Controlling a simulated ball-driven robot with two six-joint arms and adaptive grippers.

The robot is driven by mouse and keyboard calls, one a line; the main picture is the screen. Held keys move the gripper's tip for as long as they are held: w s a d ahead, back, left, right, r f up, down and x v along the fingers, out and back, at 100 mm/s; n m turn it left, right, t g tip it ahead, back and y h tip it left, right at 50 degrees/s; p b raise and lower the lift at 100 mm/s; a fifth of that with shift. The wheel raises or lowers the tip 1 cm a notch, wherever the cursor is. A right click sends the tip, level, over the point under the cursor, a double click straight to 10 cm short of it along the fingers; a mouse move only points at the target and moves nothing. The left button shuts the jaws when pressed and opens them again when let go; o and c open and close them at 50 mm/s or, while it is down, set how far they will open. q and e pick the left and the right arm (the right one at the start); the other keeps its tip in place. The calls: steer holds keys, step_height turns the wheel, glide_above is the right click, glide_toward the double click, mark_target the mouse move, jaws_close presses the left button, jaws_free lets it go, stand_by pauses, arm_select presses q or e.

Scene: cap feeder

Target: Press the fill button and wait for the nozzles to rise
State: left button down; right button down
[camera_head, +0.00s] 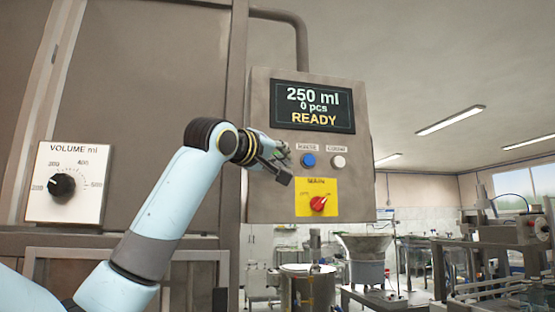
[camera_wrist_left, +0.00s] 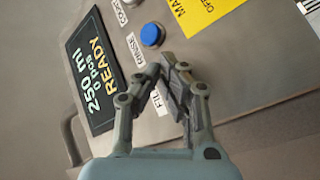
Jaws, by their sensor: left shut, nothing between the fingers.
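The grey control panel (camera_head: 263,205) has a dark display (camera_head: 313,106) reading "250 ml, 0 pcs, READY". My left gripper (camera_head: 282,165) is shut and empty in front of the panel's left side, left of the blue button (camera_head: 308,160). In the left wrist view, its closed fingertips (camera_wrist_left: 166,72) lie over the panel by a partly covered label (camera_wrist_left: 158,103) reading "FIL". The fill button itself is hidden behind the fingers. I cannot tell whether the fingertips touch it. The nozzles are not recognisable in either view. My right gripper is out of view.
A white button (camera_head: 339,162) and a yellow plate with a red switch (camera_head: 319,204) share the panel. A volume dial (camera_head: 62,186) is on the left. A steel pot (camera_head: 308,290) and a hopper (camera_head: 364,245) stand below and behind the panel.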

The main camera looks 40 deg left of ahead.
arm_select(q)
steer(key=shift+w+a, duration=0.15)
steer(key=shift+w+a, duration=0.15)
steer(key=shift+a, duration=0.05)
steer(key=shift+w+a, duration=0.25)
steer(key=shift+a, duration=0.05)
stand_by(1.1)
steer(key=shift+d, duration=0.1)
steer(key=shift+s+d, duration=0.55)
steer(key=s+d+p, duration=0.1)
steer(key=s+d, duration=0.2)
steer(key=shift+s+d, duration=0.15)
steer(key=shift+d, duration=0.25)
stand_by(0.3)
